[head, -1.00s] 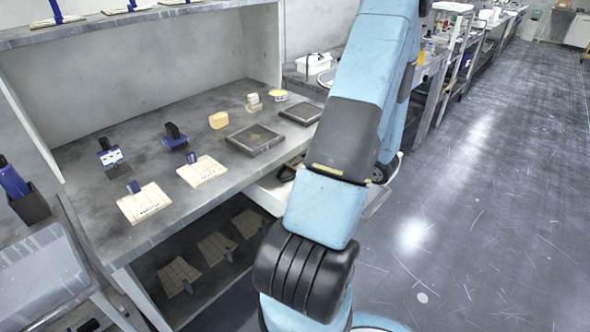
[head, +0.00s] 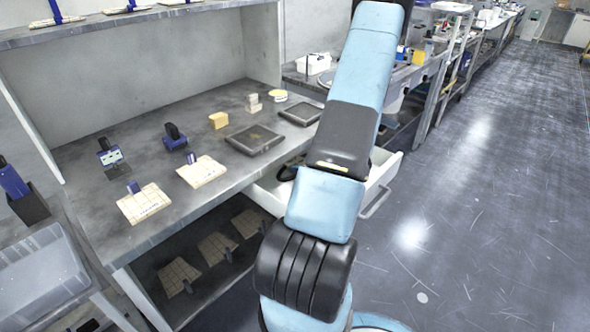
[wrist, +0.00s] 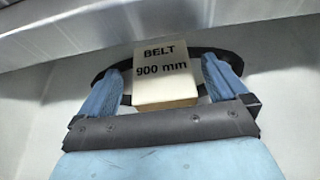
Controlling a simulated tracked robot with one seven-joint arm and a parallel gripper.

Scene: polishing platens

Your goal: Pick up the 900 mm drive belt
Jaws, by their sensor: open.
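The 900 mm drive belt (wrist: 237,64) is a black loop lying in a white drawer (head: 377,186). A cream block (wrist: 165,75) marked "BELT 900 mm" sits at the loop's middle in the wrist view. My gripper (wrist: 163,68) is open, with one blue finger on each side of the block and the belt's black band close to both fingertips. I cannot tell whether the fingers touch the block or belt. In the head view my arm hides the gripper, and a dark bit of the belt (head: 286,173) shows left of the arm.
The drawer is pulled out under a grey bench (head: 120,235). A metal edge (wrist: 60,45) crosses the top of the wrist view. The floor at right is clear.

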